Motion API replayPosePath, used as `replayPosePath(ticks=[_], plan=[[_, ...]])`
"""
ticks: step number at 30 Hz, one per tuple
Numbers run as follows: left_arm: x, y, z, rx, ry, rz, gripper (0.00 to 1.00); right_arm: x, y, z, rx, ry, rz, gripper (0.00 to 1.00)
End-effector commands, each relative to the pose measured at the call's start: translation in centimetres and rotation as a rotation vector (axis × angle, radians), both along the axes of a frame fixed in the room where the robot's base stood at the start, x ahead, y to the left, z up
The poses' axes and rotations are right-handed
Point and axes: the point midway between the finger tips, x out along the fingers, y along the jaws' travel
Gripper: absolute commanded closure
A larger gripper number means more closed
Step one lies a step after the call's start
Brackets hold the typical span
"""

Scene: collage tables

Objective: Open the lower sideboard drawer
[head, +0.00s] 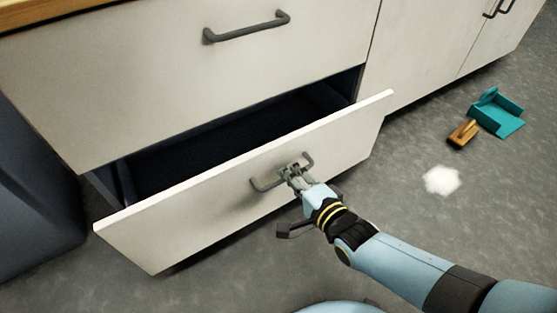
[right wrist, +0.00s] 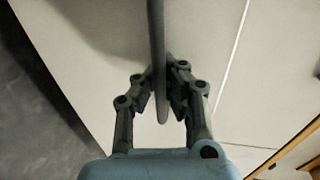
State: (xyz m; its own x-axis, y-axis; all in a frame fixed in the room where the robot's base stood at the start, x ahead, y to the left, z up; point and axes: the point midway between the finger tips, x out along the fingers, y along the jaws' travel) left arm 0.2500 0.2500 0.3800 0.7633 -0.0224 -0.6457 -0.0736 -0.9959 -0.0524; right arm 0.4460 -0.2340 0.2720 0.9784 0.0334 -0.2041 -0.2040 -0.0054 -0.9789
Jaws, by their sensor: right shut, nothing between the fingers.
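The lower sideboard drawer (head: 200,214) stands pulled out, with its dark, empty-looking inside (head: 235,132) showing behind the pale front. Its dark bar handle (head: 264,186) is on the front panel. My right gripper (head: 291,172) is at this handle, its fingers overlapping the bar in the head view. In the right wrist view the bar (right wrist: 156,45) runs down to the fingertips (right wrist: 163,88). The right gripper is shut with nothing held; I cannot tell whether it touches the bar. My left gripper is not in view.
The upper drawer (head: 130,85), with its own handle (head: 247,31), is closed. A dark bin-like object (head: 35,190) stands at the left. On the floor at the right lie a teal dustpan (head: 500,121), a brown brush (head: 463,133) and a white pile (head: 441,180).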

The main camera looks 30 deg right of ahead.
Motion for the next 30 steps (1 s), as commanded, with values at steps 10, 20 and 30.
replayPosePath(ticks=[10,20,30], plan=[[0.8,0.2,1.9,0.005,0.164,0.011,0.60,-8.0,-0.2,0.1,0.001,0.004,0.000,1.00],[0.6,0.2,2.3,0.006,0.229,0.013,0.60,-12.2,-0.4,0.0,0.001,0.002,0.000,1.00],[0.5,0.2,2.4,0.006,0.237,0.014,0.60,-12.7,-0.3,-0.1,0.000,0.002,0.000,1.00]])
